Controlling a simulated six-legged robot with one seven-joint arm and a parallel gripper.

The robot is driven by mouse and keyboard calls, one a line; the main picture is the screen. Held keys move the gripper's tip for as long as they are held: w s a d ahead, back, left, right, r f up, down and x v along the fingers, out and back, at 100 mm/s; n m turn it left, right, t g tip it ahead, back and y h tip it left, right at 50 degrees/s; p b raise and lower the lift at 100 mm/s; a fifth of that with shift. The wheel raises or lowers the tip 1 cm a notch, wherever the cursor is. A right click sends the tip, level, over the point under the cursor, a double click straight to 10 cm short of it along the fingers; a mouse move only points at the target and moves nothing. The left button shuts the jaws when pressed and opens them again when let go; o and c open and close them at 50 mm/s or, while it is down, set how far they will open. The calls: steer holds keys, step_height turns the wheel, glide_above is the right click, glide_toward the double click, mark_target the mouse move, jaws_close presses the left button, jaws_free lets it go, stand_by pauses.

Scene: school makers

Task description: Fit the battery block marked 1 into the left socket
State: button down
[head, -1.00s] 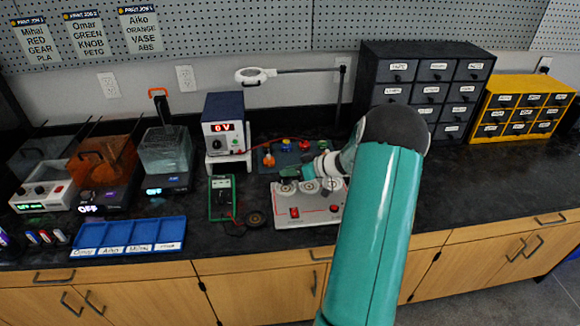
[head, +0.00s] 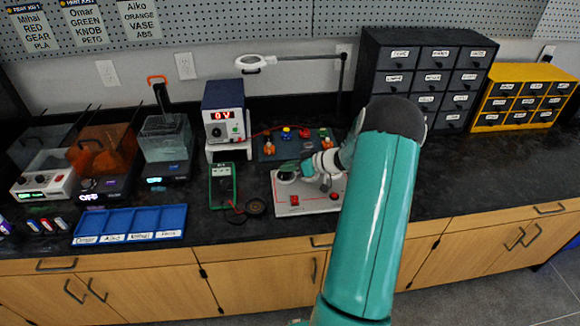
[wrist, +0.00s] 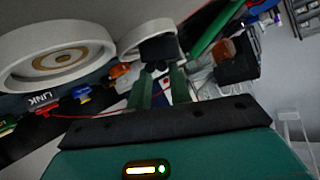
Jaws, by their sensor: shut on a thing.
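My gripper (head: 292,167) is over the left part of the grey socket panel (head: 318,204). In the wrist view its two green fingers (wrist: 160,78) are shut on a dark block (wrist: 158,48). The block is at a white ring socket (wrist: 132,44), which appears to be the left one (head: 286,177). I cannot tell whether the block is seated or just above the ring. Its number does not show. Another white ring socket (wrist: 58,60) with a tan centre is empty beside it. My wrist hides the panel's right sockets in the head view.
A green multimeter (head: 222,187) lies left of the panel. A power supply (head: 224,112) stands behind it, and a board with coloured knobs (head: 268,148) lies behind the panel. A blue tray (head: 130,224) is at the left front. The counter to the right is clear.

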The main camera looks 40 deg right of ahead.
steer(key=shift+d, duration=0.1)
steer(key=shift+w+d, duration=0.2)
steer(key=shift+d, duration=0.05)
steer(key=shift+w+d, duration=0.15)
steer(key=shift+d, duration=0.1)
stand_by(0.8)
steer(key=shift+r, duration=0.4)
steer(key=shift+r, duration=0.35)
steer(key=shift+f, duration=0.8)
stand_by(0.9)
steer(key=shift+r, duration=0.6)
steer(key=shift+r, duration=0.25)
